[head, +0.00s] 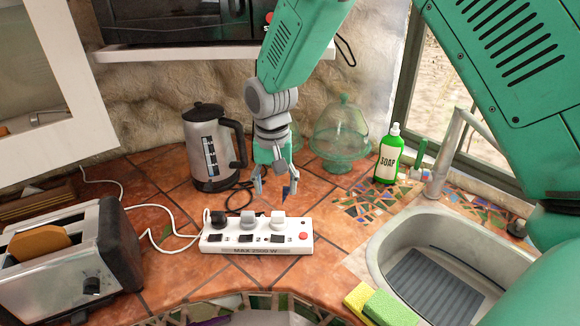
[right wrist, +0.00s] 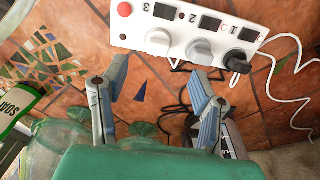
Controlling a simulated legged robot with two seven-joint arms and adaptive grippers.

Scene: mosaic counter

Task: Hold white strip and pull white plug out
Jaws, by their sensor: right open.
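The white power strip (head: 258,251) lies on the tiled counter, with a row of numbered switches and a red button. A white plug (head: 278,219) sits in socket 3, a grey plug (head: 248,219) in socket 2 and a black plug (head: 218,218) in socket 1. The right wrist view also shows the strip (right wrist: 135,22), the white plug (right wrist: 158,42), the grey plug (right wrist: 200,50) and the black plug (right wrist: 238,64). My right gripper (head: 275,192) is open and empty behind the strip, apart from the plugs; its fingers (right wrist: 158,84) point toward them. My left gripper is not seen.
A toaster (head: 58,262) stands left, a kettle (head: 209,148) behind the strip. A glass dome (head: 340,132) and soap bottle (head: 389,155) stand right of the gripper. The sink (head: 384,245) and sponges (head: 385,308) are front right. Cords lie left and behind the strip.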

